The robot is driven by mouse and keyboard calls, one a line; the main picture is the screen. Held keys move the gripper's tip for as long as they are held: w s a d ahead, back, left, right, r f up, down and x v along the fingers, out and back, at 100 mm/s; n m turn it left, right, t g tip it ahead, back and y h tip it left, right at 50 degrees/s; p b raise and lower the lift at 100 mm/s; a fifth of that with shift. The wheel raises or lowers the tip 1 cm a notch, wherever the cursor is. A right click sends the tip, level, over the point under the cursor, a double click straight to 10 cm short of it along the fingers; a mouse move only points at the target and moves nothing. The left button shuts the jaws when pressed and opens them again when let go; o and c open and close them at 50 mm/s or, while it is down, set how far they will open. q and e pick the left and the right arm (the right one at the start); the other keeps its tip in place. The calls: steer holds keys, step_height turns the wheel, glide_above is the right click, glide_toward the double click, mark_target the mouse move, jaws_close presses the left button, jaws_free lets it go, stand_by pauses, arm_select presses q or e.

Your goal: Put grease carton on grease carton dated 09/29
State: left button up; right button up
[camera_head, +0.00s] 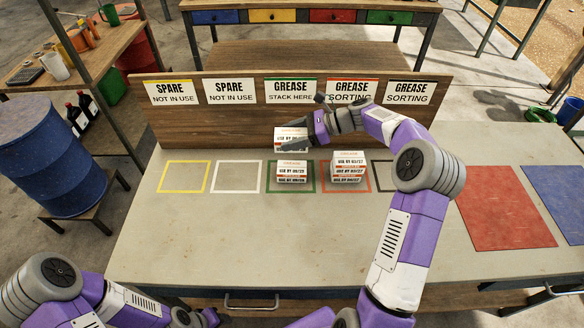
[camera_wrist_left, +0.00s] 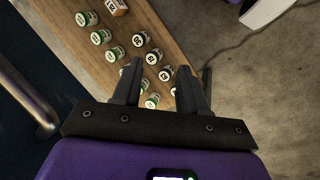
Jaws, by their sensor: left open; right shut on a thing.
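My right gripper (camera_head: 296,146) is shut on a white grease carton (camera_head: 291,133) and holds it above and slightly behind the stack in the green-outlined square (camera_head: 270,187). The fingers partly cover its label. That stack of white cartons (camera_head: 292,173) has labels that seem to read 09/29; a gap between it and the held carton is hard to judge. Another carton stack (camera_head: 348,168), with labels that seem to read 03/27, stands in the orange-red square. My left gripper (camera_wrist_left: 156,82) is open and empty in the left wrist view.
The "GREASE STACK HERE" sign (camera_head: 291,90) is on the back board behind the green square. The yellow square (camera_head: 183,177) and white square (camera_head: 237,177) are empty. A red mat (camera_head: 505,207) lies at right. In the left wrist view, several small cans (camera_wrist_left: 138,39) stand on a wooden surface.

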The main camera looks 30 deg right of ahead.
step_height(320, 180, down, 9)
steer(key=b, duration=0.2)
steer(key=shift+f+b, duration=0.15)
steer(key=shift+b, duration=0.2)
steer(key=shift+f, duration=0.2)
steer(key=shift+f, duration=0.15)
steer(key=o, duration=1.1)
